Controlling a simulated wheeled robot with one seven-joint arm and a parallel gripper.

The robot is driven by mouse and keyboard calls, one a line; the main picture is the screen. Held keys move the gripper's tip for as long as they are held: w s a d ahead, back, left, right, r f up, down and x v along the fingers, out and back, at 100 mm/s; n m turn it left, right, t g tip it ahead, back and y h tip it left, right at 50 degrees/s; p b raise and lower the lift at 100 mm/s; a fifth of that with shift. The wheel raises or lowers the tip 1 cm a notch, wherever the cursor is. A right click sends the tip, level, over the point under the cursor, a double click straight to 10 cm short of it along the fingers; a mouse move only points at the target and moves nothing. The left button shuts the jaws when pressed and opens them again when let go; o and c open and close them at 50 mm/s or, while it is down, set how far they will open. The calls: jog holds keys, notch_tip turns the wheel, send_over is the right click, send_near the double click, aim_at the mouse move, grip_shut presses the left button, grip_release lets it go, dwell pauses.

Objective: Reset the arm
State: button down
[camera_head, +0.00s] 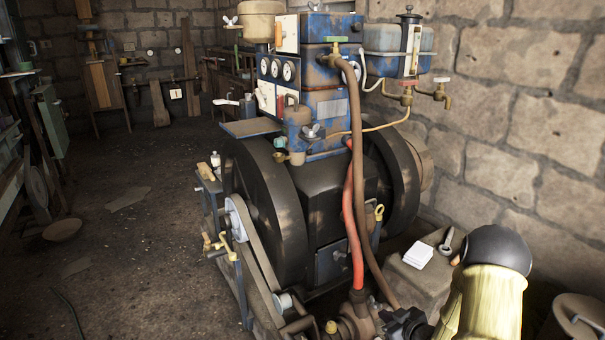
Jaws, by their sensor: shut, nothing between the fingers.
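A yellow link of my arm with a black rounded cap (499,250) rises at the lower right edge of the picture. My gripper is not in view. The engine (310,190) stands in the middle, with a large black flywheel (268,195) on its left side and another behind on the right. A belt (262,255) runs down from an upper pulley (236,220) to a small lower pulley (284,302), in front of the left flywheel.
A stone block (425,285) with white papers (417,255) stands between the engine and my arm. A red hose (355,225) and brown hose hang down the engine's front. A stone wall (530,120) closes the right side. The floor at left (130,240) is mostly clear.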

jog(key=s+a+r+m+g+h, duration=0.2)
jog(key=s+r+m+g+h, duration=0.25)
jog(key=r, duration=0.45)
jog(key=s+a+r+m+g+p, duration=0.1)
jog(key=s+a+r+g, duration=0.2)
jog(key=s, duration=0.6)
jog(key=s+a+r+m+g, duration=0.1)
jog(key=s+a+r, duration=0.35)
jog(key=s, duration=0.55)
notch_tip(320, 180, up, 37)
jog(key=d+p, duration=0.1)
jog(key=p, duration=3.5)
jog(key=shift+w, duration=0.25)
jog(key=shift+h, duration=0.25)
